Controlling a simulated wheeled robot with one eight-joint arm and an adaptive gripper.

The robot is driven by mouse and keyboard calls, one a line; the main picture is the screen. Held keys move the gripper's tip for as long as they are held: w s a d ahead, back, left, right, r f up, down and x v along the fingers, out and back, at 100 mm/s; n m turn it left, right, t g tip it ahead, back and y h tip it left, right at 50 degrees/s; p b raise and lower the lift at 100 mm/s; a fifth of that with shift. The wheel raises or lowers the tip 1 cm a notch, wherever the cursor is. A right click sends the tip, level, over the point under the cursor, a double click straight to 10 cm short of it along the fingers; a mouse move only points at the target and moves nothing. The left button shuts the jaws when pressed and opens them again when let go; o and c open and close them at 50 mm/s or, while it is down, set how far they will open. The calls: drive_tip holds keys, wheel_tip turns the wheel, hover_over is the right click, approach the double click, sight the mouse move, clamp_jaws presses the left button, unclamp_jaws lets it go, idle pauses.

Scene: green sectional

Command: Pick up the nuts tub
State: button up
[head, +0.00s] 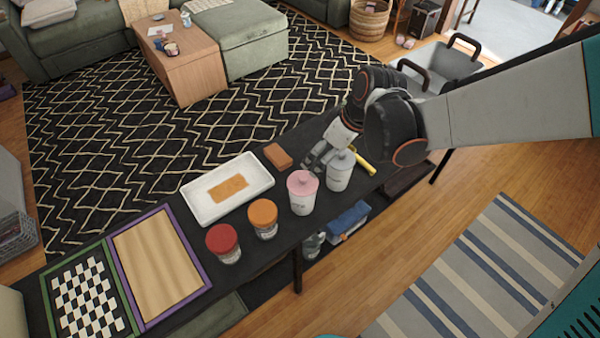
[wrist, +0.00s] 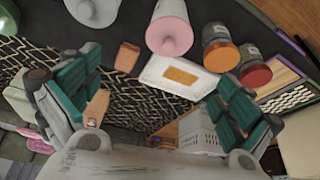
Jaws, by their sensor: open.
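Two squat jars stand on the dark table: one with an orange lid (head: 263,213) and one with a red lid (head: 222,239). They also show in the wrist view, the orange-lidded jar (wrist: 220,48) and the red-lidded jar (wrist: 252,68). A pink-lidded canister (head: 302,193) and a grey canister (head: 340,170) stand to their right in the head view. I cannot read which is the nuts tub. My gripper (head: 320,158) is beside the grey canister, partly hidden by the arm. In the wrist view my gripper (wrist: 155,88) is open, with nothing between its fingers.
A brown block (head: 277,156) lies behind the canisters. A yellow-handled tool (head: 366,164) is right of the grey canister. A wooden board (head: 155,262) and a checkerboard (head: 85,295) fill the table's left end.

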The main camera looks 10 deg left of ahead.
sight(303, 177)
drive_tip(key=shift+n, duration=0.4)
drive_tip(key=b+x, duration=0.3)
drive_tip(key=x, duration=0.1)
drive_tip(key=s+b+x, duration=0.1)
drive_tip(key=b+x, duration=0.2)
drive_tip(key=x, duration=0.2)
drive_tip(key=a+b+x, duration=0.1)
drive_tip(key=b+x, duration=0.2)
drive_tip(key=x, duration=0.2)
drive_tip(key=shift+s+a+f, duration=0.15)
drive_tip(key=shift+s+a, duration=0.05)
drive_tip(key=c, duration=1.9)
